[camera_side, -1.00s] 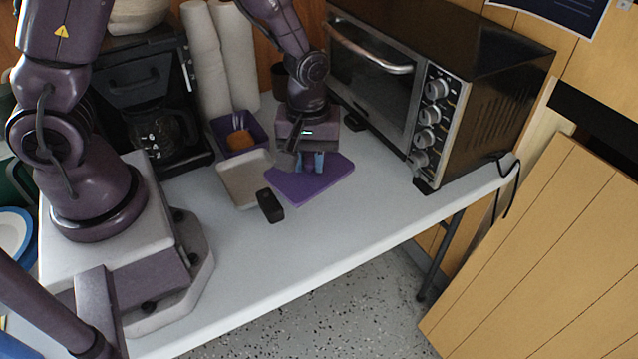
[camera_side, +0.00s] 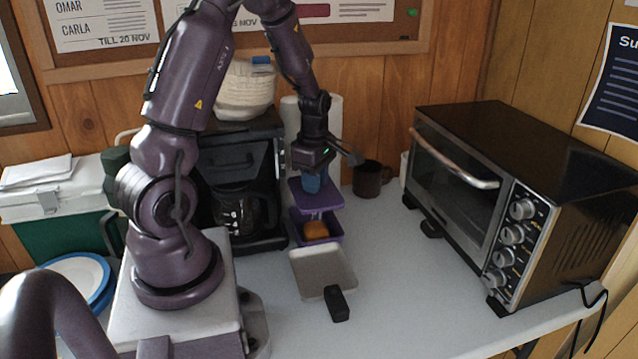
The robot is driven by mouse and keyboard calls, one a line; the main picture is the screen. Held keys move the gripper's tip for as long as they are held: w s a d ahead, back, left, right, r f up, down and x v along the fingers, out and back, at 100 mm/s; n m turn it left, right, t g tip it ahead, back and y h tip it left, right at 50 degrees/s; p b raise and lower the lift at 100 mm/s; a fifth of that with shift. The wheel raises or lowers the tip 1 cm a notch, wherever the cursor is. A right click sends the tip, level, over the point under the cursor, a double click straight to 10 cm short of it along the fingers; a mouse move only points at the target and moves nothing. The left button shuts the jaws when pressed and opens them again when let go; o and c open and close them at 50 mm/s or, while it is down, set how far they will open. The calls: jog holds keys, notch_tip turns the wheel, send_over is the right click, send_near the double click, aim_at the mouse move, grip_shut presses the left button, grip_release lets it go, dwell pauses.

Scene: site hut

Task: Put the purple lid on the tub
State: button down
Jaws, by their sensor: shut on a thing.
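The purple lid (camera_side: 313,198) is held in my gripper (camera_side: 312,183), which is shut on it. The lid hangs above the purple tub (camera_side: 330,239), apart from it, and hides part of its rear and opening. The tub stands on the table, open at the top, with an orange-brown item (camera_side: 316,230) inside.
A coffee maker (camera_side: 236,190) stands left, a dark mug (camera_side: 371,179) behind right, and a toaster oven (camera_side: 520,200) at right. The table between tray and oven is clear.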

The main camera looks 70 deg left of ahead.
jog(key=shift+f, duration=3.15)
jog(key=shift+f, duration=0.4)
jog(key=shift+c, duration=2.2)
grip_release()
jog(key=shift+r, duration=3.5)
jog(key=shift+c, duration=0.2)
grip_shut()
